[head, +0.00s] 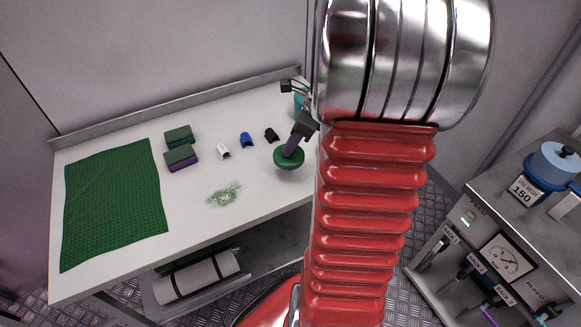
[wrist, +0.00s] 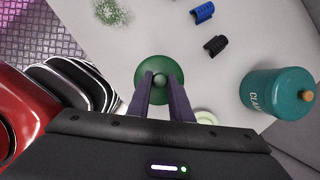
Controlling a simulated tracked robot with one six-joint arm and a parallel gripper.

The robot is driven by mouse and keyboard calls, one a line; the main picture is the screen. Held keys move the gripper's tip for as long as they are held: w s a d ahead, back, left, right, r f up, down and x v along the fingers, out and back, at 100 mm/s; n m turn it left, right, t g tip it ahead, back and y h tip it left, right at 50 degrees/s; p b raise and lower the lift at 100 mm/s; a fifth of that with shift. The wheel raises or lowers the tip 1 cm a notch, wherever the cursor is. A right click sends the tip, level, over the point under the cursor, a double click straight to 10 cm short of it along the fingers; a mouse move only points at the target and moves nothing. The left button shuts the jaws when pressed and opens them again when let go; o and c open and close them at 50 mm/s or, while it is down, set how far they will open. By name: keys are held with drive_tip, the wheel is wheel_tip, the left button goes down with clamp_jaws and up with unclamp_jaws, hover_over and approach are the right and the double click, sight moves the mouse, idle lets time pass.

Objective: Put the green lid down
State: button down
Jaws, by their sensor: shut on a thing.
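The round green lid (head: 289,159) is at the right part of the white table in the head view. My gripper (head: 293,147) comes down onto its top. In the wrist view the lid (wrist: 146,75) lies below my gripper (wrist: 160,84), whose two purple fingers are shut on its round central knob (wrist: 160,80). The lid looks about level. I cannot tell whether its underside touches the table or is just above it.
A teal jar (wrist: 272,97) with an orange-brown knob stands to the right, beside a pale ring-shaped thing (wrist: 206,117). Black (head: 271,135), blue (head: 246,140) and white (head: 223,151) clips, sponges (head: 180,157), green crumbs (head: 223,194) and a green mat (head: 115,200) lie left of the lid.

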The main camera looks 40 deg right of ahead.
sight(293, 154)
drive_tip(key=shift+f, duration=2.25)
drive_tip(key=shift+f, duration=0.1)
drive_tip(key=shift+f, duration=1.75)
drive_tip(key=c, duration=1.6)
unclamp_jaws()
drive_tip(key=v, duration=1.2)
